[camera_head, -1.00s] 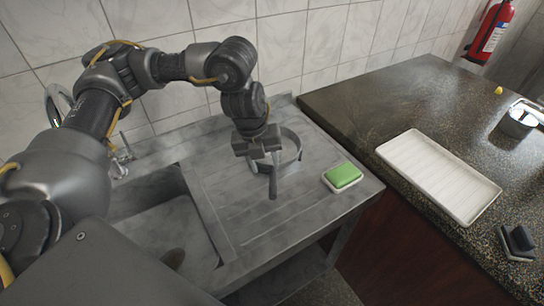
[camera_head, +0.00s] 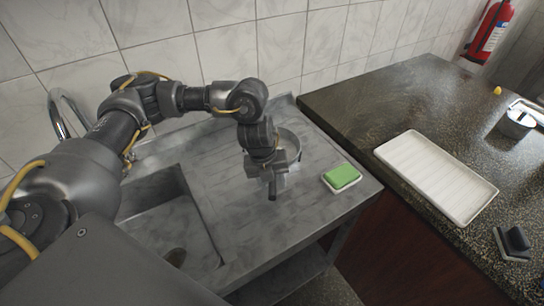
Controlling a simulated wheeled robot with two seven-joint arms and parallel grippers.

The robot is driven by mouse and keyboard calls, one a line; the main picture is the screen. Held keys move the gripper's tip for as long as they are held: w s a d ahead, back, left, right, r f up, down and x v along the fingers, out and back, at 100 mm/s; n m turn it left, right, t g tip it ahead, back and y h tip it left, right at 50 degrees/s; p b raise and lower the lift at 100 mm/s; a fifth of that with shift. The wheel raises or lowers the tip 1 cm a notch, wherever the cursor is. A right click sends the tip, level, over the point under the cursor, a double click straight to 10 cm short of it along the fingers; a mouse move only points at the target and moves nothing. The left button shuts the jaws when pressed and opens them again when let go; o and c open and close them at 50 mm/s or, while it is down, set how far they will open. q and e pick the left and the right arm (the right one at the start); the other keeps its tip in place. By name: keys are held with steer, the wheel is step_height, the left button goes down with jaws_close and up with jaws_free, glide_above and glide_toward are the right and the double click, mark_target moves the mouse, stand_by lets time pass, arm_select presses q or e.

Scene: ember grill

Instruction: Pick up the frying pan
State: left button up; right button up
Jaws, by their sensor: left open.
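The frying pan (camera_head: 291,141) is a grey round pan on the ridged steel drainboard near the tiled wall. Its rim shows behind my left gripper, and its short dark handle (camera_head: 272,191) points toward the front. My left gripper (camera_head: 272,177) is over the handle, pointing down, with its jaws open and close around or just above it. The gripper hides much of the pan, and I cannot tell whether the fingers touch the handle. My right gripper is not in view.
A green sponge on a white dish (camera_head: 341,178) lies right of the pan. The sink basin (camera_head: 165,222) is at the left. A dark counter (camera_head: 350,110) holds a white ribbed tray (camera_head: 435,172), a metal pot (camera_head: 517,122) and a small black item (camera_head: 516,240). A fire extinguisher (camera_head: 488,33) hangs behind.

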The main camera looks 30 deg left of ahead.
arm_select(q)
jaws_close()
stand_by(0.3)
